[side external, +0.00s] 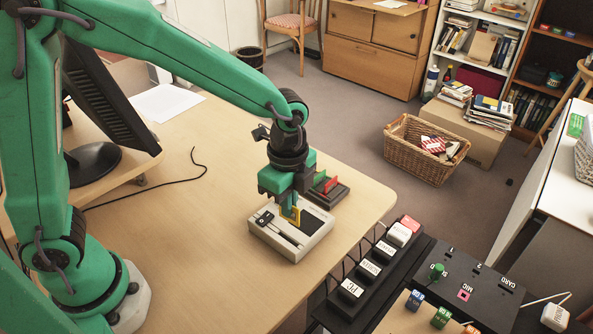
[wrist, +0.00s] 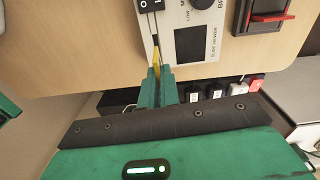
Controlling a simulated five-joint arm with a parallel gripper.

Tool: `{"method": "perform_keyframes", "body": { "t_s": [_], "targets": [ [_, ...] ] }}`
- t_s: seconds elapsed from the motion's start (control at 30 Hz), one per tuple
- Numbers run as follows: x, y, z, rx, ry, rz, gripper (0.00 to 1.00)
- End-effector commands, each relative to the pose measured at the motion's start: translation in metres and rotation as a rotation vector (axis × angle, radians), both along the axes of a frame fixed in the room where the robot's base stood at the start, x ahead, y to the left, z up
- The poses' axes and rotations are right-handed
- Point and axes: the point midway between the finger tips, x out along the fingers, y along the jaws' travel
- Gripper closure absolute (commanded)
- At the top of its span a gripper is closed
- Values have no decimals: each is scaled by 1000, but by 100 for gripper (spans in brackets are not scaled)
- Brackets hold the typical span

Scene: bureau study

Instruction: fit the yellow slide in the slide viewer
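The yellow slide (side external: 295,216) is a small frame held upright at my gripper (side external: 291,206). In the wrist view, my gripper (wrist: 157,75) has its fingers close together on the slide (wrist: 156,57), seen nearly edge-on. The slide viewer (side external: 308,242) is a pale box on the desk below the gripper, with a dark screen and a black switch block. In the wrist view the viewer (wrist: 212,42) shows its label, knob and screen. The slide is over the viewer's top; I cannot tell whether its lower edge is in a slot.
A dark holder (side external: 334,197) with a red slide (side external: 331,185) and a green slide stands just behind the viewer. A black cable (side external: 165,182) lies on the desk to the left. A rack of labelled blocks (side external: 365,272) stands beyond the desk's right edge. The desk left of the viewer is clear.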

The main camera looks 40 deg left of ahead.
Motion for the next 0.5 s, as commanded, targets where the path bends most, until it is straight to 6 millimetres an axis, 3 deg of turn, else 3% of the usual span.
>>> {"method": "perform_keyframes", "body": {
  "t_s": [0.5],
  "targets": [
    [-5,0,-5,0,0,-69,100]
  ]
}}
